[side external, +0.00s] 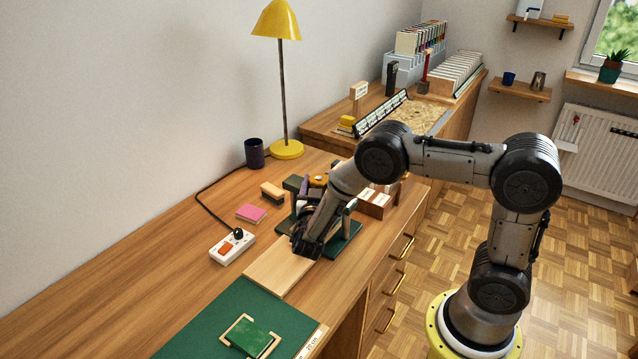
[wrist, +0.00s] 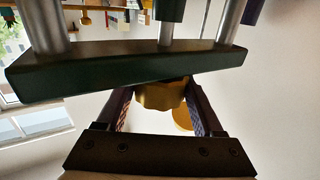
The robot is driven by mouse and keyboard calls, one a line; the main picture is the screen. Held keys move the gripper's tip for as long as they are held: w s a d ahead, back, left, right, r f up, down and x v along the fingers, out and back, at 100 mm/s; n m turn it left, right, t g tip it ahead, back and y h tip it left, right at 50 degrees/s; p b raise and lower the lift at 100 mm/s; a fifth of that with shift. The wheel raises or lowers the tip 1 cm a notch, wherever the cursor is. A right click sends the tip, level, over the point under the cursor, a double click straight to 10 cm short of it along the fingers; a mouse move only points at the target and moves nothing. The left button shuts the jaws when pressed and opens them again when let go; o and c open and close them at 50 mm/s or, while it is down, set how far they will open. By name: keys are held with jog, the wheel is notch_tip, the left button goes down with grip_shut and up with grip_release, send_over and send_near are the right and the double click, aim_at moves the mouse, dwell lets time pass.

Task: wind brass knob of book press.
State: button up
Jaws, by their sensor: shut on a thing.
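The brass knob (wrist: 160,95) shows in the wrist view as a scalloped, golden piece beside the dark green crossbar (wrist: 130,69) of the book press. My gripper (wrist: 160,90) has its two fingers on either side of the knob and is shut on it. The fingertips and part of the knob are hidden behind the crossbar. Steel columns (wrist: 233,20) run from the crossbar. In the side view the press's green base (side external: 345,243) sits on the desk, with my wrist and forearm hiding much of the press.
A wooden board (side external: 275,268) and a green mat (side external: 200,328) lie in front of the press. A power strip (side external: 232,247), pink notes (side external: 251,213), dark cup (side external: 254,153) and yellow lamp (side external: 286,149) are to the left. Wooden blocks (side external: 373,204) stand close on the right.

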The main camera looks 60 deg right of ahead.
jog(key=m+g+h, duration=0.1)
jog(key=m+g, duration=0.2)
jog(key=g, duration=0.2)
jog(key=m+g+h, duration=0.1)
jog(key=m+g, duration=0.2)
jog(key=g, duration=0.2)
jog(key=shift+m, duration=0.3)
jog(key=shift+m+g+y, duration=0.5)
jog(key=shift+m+g, duration=0.65)
jog(key=shift+g, duration=0.55)
jog(key=shift+m+g+y, duration=0.5)
jog(key=shift+m+g, duration=0.65)
jog(key=shift+g, duration=0.55)
jog(key=shift+s+g, duration=0.1)
jog(key=shift+g, duration=0.2)
jog(key=o, duration=1.4)
jog(key=shift+a, duration=0.1)
jog(key=shift+v, duration=1.4)
jog(key=shift+r, duration=3.5)
